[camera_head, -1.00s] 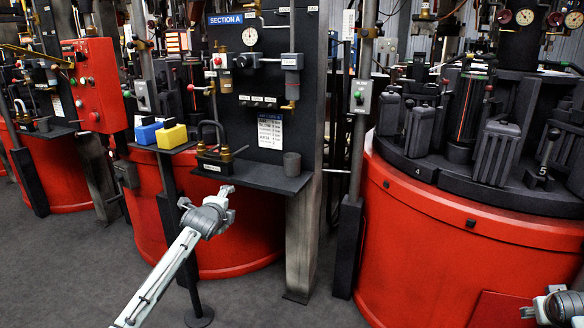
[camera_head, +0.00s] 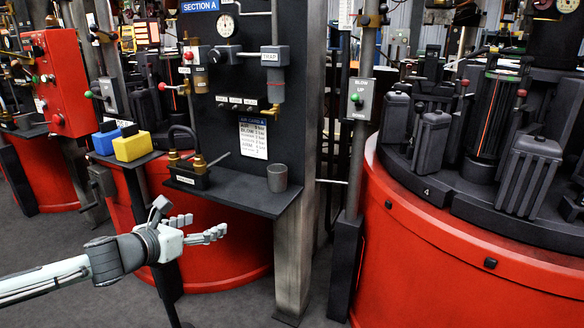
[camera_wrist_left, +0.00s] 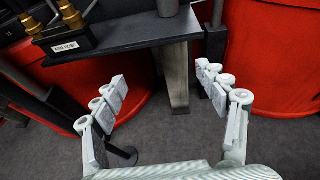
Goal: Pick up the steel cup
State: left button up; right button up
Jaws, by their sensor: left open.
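The steel cup (camera_head: 277,178) is a small grey cylinder standing upright on the right part of the dark shelf (camera_head: 245,196) below the Section A panel. In the left wrist view the lower part of the cup (camera_wrist_left: 168,8) shows at the top edge, on the shelf. My left gripper (camera_head: 222,232) is in front of the shelf, lower than it and left of the cup, apart from both. In the left wrist view its fingers (camera_wrist_left: 163,88) are spread wide with nothing between them. My right gripper is not in view.
A black block with brass fittings and a hose (camera_head: 187,172) stands on the shelf left of the cup. Yellow (camera_head: 132,145) and blue boxes sit further left. A post (camera_head: 357,150) and a large red drum (camera_head: 440,260) stand to the right.

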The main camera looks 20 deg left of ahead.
aim_at(277, 174)
jog(key=i+l, duration=0.1)
jog(key=i, duration=0.75)
